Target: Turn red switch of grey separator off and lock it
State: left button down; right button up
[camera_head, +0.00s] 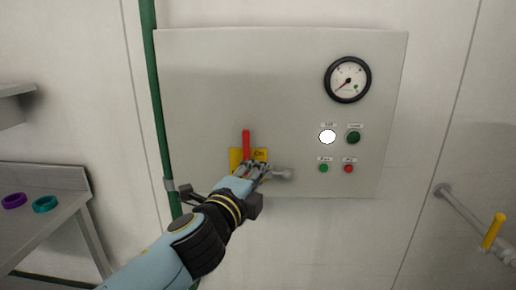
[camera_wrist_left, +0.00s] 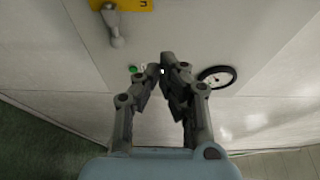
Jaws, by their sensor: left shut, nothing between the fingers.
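The red switch (camera_head: 246,144) is a bar standing upright on a yellow plate (camera_head: 262,155) on the front of the grey cabinet (camera_head: 215,75). The letters ON show beside the bar. My left gripper (camera_head: 262,171) is in front of the plate's lower part and hides it and the foot of the switch. Its fingers are shut and empty, as the left wrist view (camera_wrist_left: 161,69) also shows. A grey knobbed lever (camera_head: 283,174) sticks out just right of the fingers. The left wrist view shows the plate's edge (camera_wrist_left: 137,5) and the lever (camera_wrist_left: 115,28). My right gripper is not in view.
A dial gauge (camera_head: 348,80), a white lamp (camera_head: 327,137) and several buttons are right of the switch. A green pipe (camera_head: 152,100) runs along the cabinet's left. A table (camera_head: 38,226) with two rings stands left. A yellow-handled pipe valve (camera_head: 494,231) is at right.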

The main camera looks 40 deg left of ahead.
aim_at(247, 155)
pick_arm(q)
jog(key=shift+w, duration=0.1)
jog(key=p+x, duration=0.1)
jog(key=x, duration=0.9)
jog(key=shift+a, duration=0.15)
jog(key=s+a, duration=0.2)
jog(key=a, duration=0.1)
jog(key=shift+s+p, duration=0.2)
jog(key=shift+p, duration=0.15)
jog(key=shift+w+f, duration=0.1)
jog(key=shift+a, duration=0.1)
